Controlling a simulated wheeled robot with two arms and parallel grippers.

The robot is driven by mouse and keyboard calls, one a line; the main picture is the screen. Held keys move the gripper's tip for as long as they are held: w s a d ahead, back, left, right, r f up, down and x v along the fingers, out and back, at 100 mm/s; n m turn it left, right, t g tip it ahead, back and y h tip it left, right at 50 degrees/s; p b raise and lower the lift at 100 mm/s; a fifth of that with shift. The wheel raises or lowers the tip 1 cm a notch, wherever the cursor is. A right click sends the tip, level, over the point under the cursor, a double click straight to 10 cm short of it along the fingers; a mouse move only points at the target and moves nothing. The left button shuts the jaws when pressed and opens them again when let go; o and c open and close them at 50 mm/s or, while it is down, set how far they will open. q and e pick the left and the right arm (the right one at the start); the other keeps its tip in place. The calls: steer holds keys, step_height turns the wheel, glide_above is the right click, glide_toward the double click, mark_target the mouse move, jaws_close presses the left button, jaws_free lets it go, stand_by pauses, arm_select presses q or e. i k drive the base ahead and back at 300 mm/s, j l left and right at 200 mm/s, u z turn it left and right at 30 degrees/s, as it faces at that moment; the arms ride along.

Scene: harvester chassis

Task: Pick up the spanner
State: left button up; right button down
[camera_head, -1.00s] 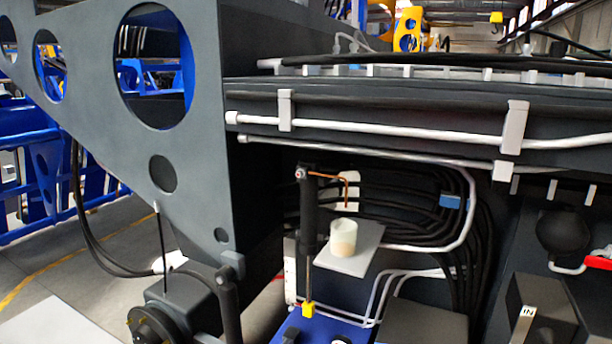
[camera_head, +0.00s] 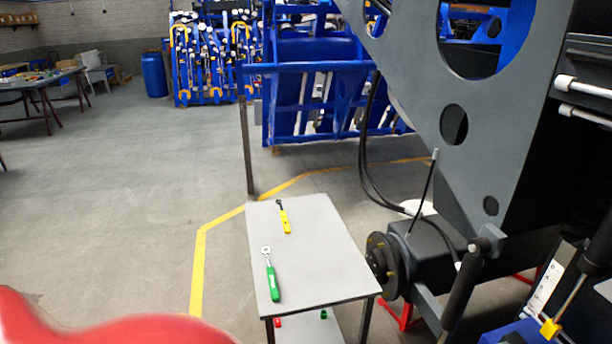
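Two hand tools lie apart on a small light-grey table (camera_head: 312,238). One is a ratchet-like tool with a green handle (camera_head: 273,284) and a silver head, near the table's front left. The other has a yellow handle (camera_head: 285,221) and a dark head, nearer the back. I cannot tell which of them is the spanner. Neither gripper is in view. A large blurred red shape fills the bottom left corner; I cannot tell if it is part of my arm.
The dark harvester chassis (camera_head: 490,130) stands close to the table's right, with a round black hub (camera_head: 384,266) near its edge. A thin post (camera_head: 247,150) rises behind the table. A lower shelf holds small red and green items. Open floor lies to the left.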

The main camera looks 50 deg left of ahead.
mark_target(285, 223)
steer(key=u, duration=1.7)
steer(key=i+j+z, duration=0.25)
steer(key=i+j, duration=0.2)
steer(key=j, duration=0.15)
